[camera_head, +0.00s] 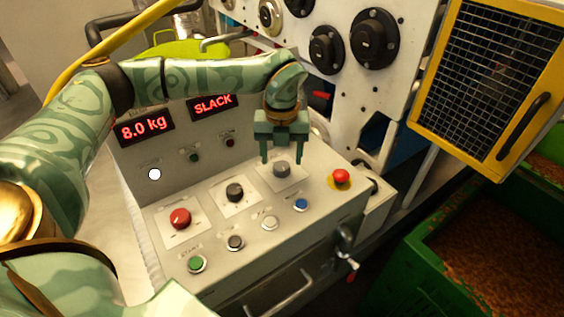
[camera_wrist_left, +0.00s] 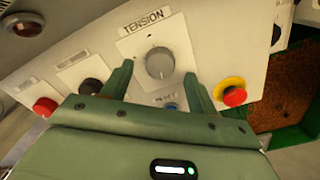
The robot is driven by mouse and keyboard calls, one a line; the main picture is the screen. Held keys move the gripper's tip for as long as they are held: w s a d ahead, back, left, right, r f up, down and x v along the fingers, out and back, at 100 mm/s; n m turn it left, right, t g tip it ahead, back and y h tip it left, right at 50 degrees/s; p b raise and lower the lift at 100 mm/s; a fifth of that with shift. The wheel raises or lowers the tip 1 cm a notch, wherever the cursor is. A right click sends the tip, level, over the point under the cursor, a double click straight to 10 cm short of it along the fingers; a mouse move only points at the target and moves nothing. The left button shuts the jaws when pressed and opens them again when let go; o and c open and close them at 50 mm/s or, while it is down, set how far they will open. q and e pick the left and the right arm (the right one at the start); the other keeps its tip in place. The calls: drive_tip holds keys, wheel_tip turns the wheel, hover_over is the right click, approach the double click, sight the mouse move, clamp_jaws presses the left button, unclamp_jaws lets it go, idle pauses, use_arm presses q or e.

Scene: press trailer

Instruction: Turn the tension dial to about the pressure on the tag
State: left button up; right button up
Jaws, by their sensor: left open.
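The grey tension dial (camera_head: 282,168) sits on a white plate on the sloped control panel. In the left wrist view the dial (camera_wrist_left: 160,63) shows under the label "TENSION" (camera_wrist_left: 143,21), between and beyond my fingertips. My left gripper (camera_head: 281,158) points down over the dial with its fingers apart and nothing held. It also shows in the left wrist view (camera_wrist_left: 158,75). I cannot tell whether a finger touches the dial. One red display (camera_head: 145,127) reads 8.0 kg and another (camera_head: 212,105) reads SLACK. I cannot make out a tag with a pressure. My right gripper is not in view.
A red knob (camera_head: 180,218) and a black knob (camera_head: 235,192) stand left of the dial. A red button on yellow (camera_head: 341,177) is close on its right. Several buttons line the panel's front. A yellow-framed mesh door (camera_head: 493,75) and green crate (camera_head: 420,262) are right.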

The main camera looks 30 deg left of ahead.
sight(282, 169)
use_arm(q)
drive_tip(key=shift+f, duration=1.3)
drive_tip(key=c, duration=1)
